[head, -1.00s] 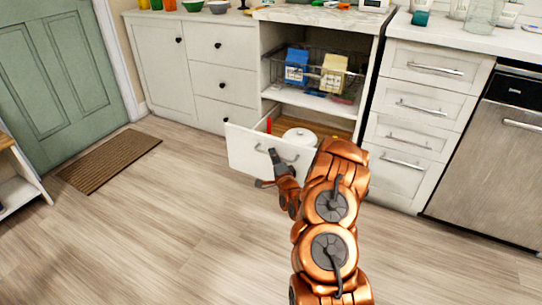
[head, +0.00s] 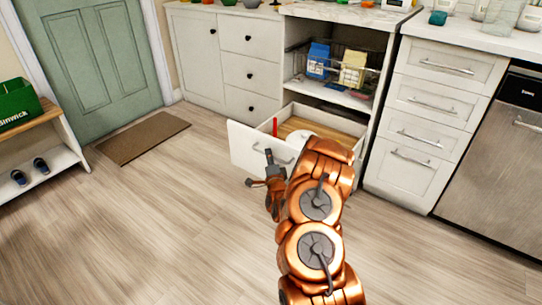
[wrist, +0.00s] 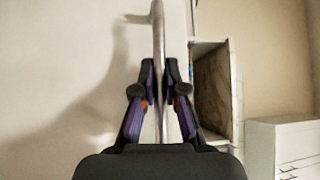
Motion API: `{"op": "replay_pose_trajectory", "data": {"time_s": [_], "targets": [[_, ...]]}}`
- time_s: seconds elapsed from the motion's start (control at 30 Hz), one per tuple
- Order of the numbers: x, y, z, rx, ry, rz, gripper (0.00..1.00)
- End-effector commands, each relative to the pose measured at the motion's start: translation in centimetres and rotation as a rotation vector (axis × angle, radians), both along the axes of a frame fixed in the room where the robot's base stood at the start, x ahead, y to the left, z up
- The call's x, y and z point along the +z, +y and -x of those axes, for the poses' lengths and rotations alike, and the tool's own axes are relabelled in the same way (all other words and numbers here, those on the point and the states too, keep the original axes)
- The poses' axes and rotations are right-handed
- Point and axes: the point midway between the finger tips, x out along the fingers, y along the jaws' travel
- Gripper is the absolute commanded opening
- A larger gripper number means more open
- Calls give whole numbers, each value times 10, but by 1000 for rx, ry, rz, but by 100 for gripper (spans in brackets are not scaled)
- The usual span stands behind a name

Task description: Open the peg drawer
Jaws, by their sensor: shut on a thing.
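The peg drawer is the low white drawer (head: 246,143) under the open shelf, and it stands well out from the cabinet. Its inside shows a brown wooden bottom, a red upright piece (head: 275,126) and a round white item (head: 297,137) partly hidden by my arm. My gripper (head: 264,171) is at the front of this drawer, at its handle. In the wrist view my gripper (wrist: 160,75) is shut on the drawer's metal handle bar (wrist: 158,28), which runs between the two fingers. The right part of the drawer front is hidden behind my arm.
A wire basket (head: 300,62) with a blue carton (head: 318,60) and a yellow carton (head: 353,69) sits on the shelf above. Closed drawers (head: 420,105) and a dishwasher (head: 490,150) stand right. The floor in front and left is clear, with a brown mat (head: 145,137).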

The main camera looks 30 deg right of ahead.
Motion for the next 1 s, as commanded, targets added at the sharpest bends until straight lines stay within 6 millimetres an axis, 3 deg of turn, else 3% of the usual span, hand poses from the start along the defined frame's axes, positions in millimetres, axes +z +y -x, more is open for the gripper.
{"op": "replay_pose_trajectory", "data": {"time_s": [0.37, 0.4, 0.63, 1.0], "targets": [[-1, -3, 2, -5, 3, 0, 0], [-1, -3, 2, -5, 3, 0, 14], [-1, -1, 0, -1, 1, 0, 37], [-1, 2, 2, 2, 2, 1, 37]]}}
